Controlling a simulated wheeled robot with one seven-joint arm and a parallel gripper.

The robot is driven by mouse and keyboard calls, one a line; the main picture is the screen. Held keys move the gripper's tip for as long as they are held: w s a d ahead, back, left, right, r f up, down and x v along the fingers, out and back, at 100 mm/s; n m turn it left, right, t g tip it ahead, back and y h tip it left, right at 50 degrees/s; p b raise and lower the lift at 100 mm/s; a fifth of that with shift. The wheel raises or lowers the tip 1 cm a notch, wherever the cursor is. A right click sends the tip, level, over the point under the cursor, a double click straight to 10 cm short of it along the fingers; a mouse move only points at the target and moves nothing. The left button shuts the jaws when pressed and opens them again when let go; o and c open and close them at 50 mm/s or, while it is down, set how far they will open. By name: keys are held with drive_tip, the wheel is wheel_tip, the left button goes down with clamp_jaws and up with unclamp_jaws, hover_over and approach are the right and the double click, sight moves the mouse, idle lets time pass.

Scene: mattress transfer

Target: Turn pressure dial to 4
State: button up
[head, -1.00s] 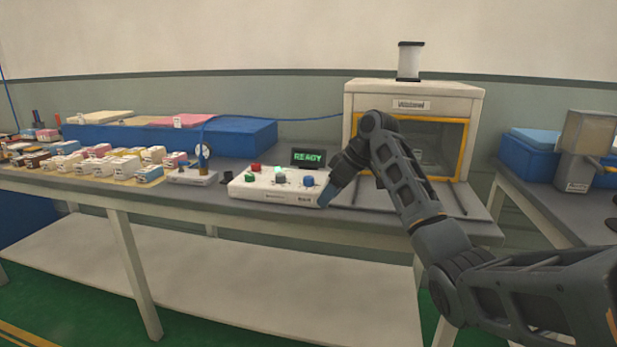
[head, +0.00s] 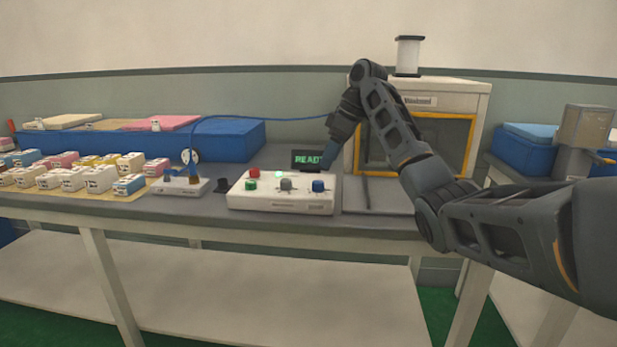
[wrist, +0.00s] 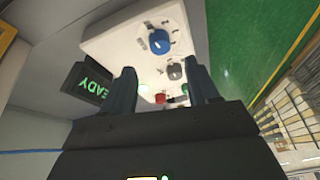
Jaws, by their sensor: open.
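The white control box (head: 260,201) sits on the table and carries a blue dial (head: 318,186), a grey dial (head: 286,184), a red button (head: 254,173) and a green button (head: 251,185). I cannot read which dial is for pressure, nor the scale marks. In the wrist view the blue dial (wrist: 159,41) and grey dial (wrist: 176,71) lie beyond the fingertips. My gripper (head: 322,166) is above the box's back right, apart from the dials. In the wrist view my gripper (wrist: 164,82) is open and empty, its fingers framing part of the box.
A display reading READY (head: 307,159) stands behind the box, close to my gripper. A vacuum chamber (head: 430,100) with an orange frame is to the right. A small gauge unit (head: 180,186) and several small labelled blocks (head: 100,178) are to the left.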

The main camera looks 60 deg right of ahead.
sight(318, 182)
drive_tip(key=x, duration=0.7)
drive_tip(key=shift+w+f, duration=0.1)
drive_tip(key=shift+f, duration=0.2)
drive_tip(key=c, duration=1)
drive_tip(key=shift+r, duration=0.1)
